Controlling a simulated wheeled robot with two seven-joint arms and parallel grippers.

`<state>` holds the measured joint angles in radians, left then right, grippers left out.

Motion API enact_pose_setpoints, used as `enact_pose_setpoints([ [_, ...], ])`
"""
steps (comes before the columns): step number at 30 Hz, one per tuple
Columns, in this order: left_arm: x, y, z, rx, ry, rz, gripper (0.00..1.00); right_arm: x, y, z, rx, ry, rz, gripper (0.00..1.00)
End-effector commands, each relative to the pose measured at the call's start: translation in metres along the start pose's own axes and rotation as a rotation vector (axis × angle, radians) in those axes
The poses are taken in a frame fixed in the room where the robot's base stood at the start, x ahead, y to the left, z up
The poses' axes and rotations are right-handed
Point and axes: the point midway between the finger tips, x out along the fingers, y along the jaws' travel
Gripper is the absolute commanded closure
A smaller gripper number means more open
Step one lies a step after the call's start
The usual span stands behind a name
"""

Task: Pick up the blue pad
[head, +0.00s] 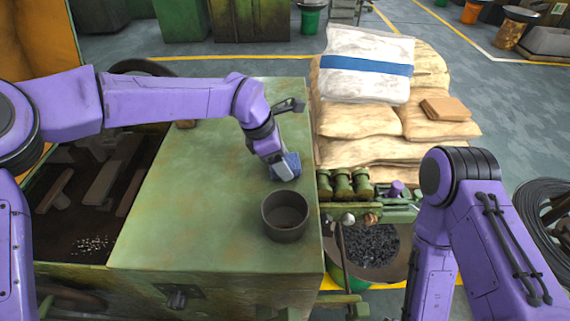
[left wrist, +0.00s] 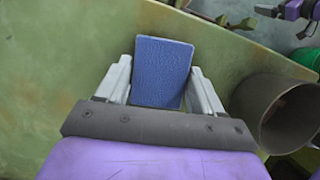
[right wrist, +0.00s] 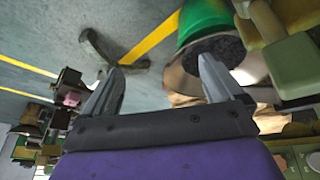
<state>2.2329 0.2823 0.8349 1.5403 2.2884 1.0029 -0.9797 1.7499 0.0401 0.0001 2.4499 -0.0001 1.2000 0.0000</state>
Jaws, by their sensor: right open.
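The blue pad (head: 292,163) is at the right part of the green machine top, behind the dark cup. It fills the space between the fingers of my left gripper (head: 277,170). In the left wrist view the blue pad (left wrist: 162,72) stands between the two fingertips (left wrist: 161,80), which meet its side edges. The left fingers are closer together than the right ones. I cannot tell whether the pad is clear of the surface. My right gripper (right wrist: 161,75) is open and empty, above the floor; in the head view it is hidden.
A dark cup (head: 285,216) stands on the green machine top (head: 190,210) just in front of the pad. Stacked sacks (head: 360,120) lie at the right. A green bucket of dark pieces (head: 372,245) stands below the machine's right edge. The left of the top is clear.

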Motion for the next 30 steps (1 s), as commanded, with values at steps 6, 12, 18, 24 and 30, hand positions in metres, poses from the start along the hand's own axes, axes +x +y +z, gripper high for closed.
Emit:
enact_pose_setpoints([
  [6,0.000,0.000,0.000,0.000,0.000,0.000,0.63,0.000,0.000,0.000,0.000,0.000,0.000,0.06],
  [12,-0.004,0.000,0.002,0.000,-0.001,0.001,0.63,0.001,0.000,0.000,0.000,0.000,0.000,0.06],
  [18,-0.031,0.000,0.013,0.000,-0.004,0.004,0.63,0.007,-0.001,0.003,0.000,0.000,0.000,0.06],
  [24,-0.087,-0.034,0.005,0.001,-0.006,0.006,0.63,0.026,-0.002,0.011,0.000,0.000,0.000,0.06],
  [30,-0.126,-0.078,-0.018,0.001,-0.004,0.003,0.63,0.043,-0.004,0.018,0.000,0.000,0.000,0.06],
])
